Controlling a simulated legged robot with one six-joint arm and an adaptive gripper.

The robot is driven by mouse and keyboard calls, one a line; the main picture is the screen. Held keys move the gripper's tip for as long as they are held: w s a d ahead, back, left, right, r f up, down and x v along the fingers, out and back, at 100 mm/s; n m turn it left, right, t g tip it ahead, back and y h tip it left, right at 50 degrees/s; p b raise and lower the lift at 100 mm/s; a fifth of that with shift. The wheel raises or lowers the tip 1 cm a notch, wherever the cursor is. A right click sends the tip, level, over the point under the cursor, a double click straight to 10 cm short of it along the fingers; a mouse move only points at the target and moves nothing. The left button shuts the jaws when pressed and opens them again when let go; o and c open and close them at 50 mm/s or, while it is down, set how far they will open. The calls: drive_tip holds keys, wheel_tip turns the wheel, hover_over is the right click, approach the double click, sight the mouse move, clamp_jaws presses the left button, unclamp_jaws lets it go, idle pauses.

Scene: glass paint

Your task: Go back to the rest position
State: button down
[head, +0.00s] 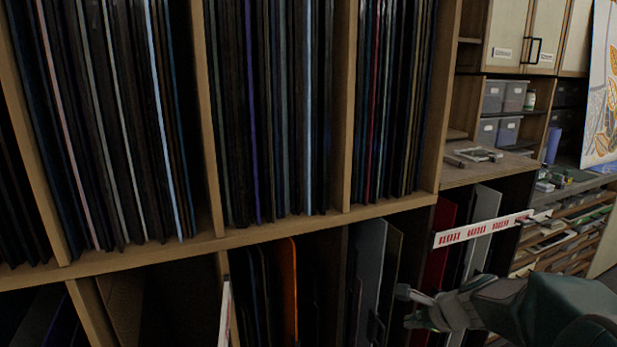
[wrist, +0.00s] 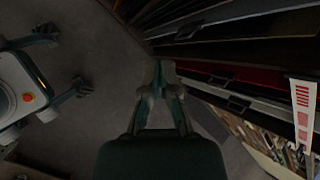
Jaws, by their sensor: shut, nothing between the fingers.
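My gripper (head: 408,308) is at the lower right of the head view, at the end of my arm, in front of the lower shelf of upright panels. In the wrist view my gripper (wrist: 161,66) points away from the camera, with its fingertips together and nothing between them. Grey floor lies beneath it there. The lower shelf's panels, with dark handles, are beside it on the right. A red panel (head: 437,245) and a grey panel (head: 368,262) stand near it in the head view. I cannot tell whether it touches any panel.
A wooden rack (head: 208,100) full of upright sheets fills the left and middle. A white strip with red marks (head: 480,231) juts out above my gripper. An orange panel (head: 287,290) stands below. Grey bins (head: 504,97) and a workbench are at right.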

drive_tip(key=s+a+r+n+g+h, duration=0.1)
drive_tip(key=s+a+r+n, duration=0.25)
drive_tip(key=s+n, duration=0.3)
drive_tip(key=s+a+r+n, duration=0.3)
drive_tip(key=s+a+n, duration=0.15)
drive_tip(key=s, duration=0.25)
drive_tip(key=s+d+r+n+h, duration=0.1)
drive_tip(key=s+n+h, duration=0.2)
drive_tip(key=s+n, duration=0.6)
drive_tip(key=shift+s+d+n, duration=0.25)
drive_tip(key=shift+s+n, duration=0.05)
drive_tip(key=shift+s, duration=0.9)
drive_tip(key=shift+r, duration=0.1)
